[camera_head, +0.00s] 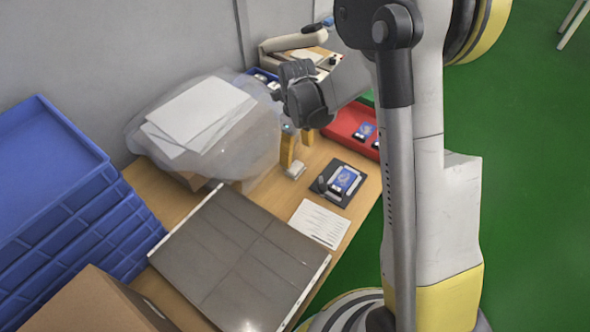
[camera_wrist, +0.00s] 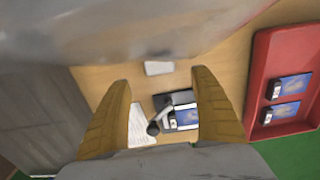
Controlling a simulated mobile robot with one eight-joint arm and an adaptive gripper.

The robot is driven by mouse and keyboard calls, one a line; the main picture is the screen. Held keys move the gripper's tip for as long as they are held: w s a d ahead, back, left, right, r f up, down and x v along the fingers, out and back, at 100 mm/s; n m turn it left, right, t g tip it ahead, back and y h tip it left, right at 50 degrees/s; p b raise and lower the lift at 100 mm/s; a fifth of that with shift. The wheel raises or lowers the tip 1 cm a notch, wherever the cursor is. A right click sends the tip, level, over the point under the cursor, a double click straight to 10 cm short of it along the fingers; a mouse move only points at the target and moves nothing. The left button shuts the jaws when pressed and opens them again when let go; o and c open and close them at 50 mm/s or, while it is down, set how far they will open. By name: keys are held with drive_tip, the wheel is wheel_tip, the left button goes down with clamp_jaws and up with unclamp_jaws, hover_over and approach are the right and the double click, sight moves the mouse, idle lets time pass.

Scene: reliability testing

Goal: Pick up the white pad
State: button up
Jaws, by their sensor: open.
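The white pad (camera_head: 295,170) is a small pale block lying on the wooden table, just below and beside my fingertips in the head view. In the wrist view the pad (camera_wrist: 159,68) lies flat between and just beyond the fingertips. My gripper (camera_head: 297,153) points down over the table with its two yellow fingers apart. In the wrist view the gripper (camera_wrist: 162,80) is open and nothing is held between the fingers. I cannot tell the exact height of the fingertips above the pad.
A black stand with a blue-screened device (camera_head: 345,181) and a white printed sheet (camera_head: 320,222) lie near the pad. A red tray (camera_head: 348,127) holds similar devices. A large translucent bag (camera_head: 255,150) bulges close to my gripper.

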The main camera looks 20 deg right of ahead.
sight(295, 166)
drive_tip(key=f+b, duration=0.1)
drive_tip(key=f, duration=0.2)
drive_tip(key=f+b, duration=0.2)
drive_tip(key=f, duration=0.2)
drive_tip(key=shift+w+a+f, duration=0.15)
drive_tip(key=shift+w+f, duration=0.05)
drive_tip(key=shift+r, duration=0.1)
drive_tip(key=c, duration=1.3)
drive_tip(key=shift+o, duration=0.2)
drive_tip(key=shift+r, duration=0.1)
wheel_tip(295, 166, up, 4)
drive_tip(key=shift+r+p, duration=0.2)
drive_tip(key=shift+p, duration=0.95)
drive_tip(key=s+d+r+p, duration=0.2)
drive_tip(key=d+r, duration=0.4)
drive_tip(key=d, duration=0.5)
drive_tip(key=shift+s+d+r+p, duration=0.2)
drive_tip(key=shift+s+p, duration=0.15)
drive_tip(key=shift+p, duration=0.45)
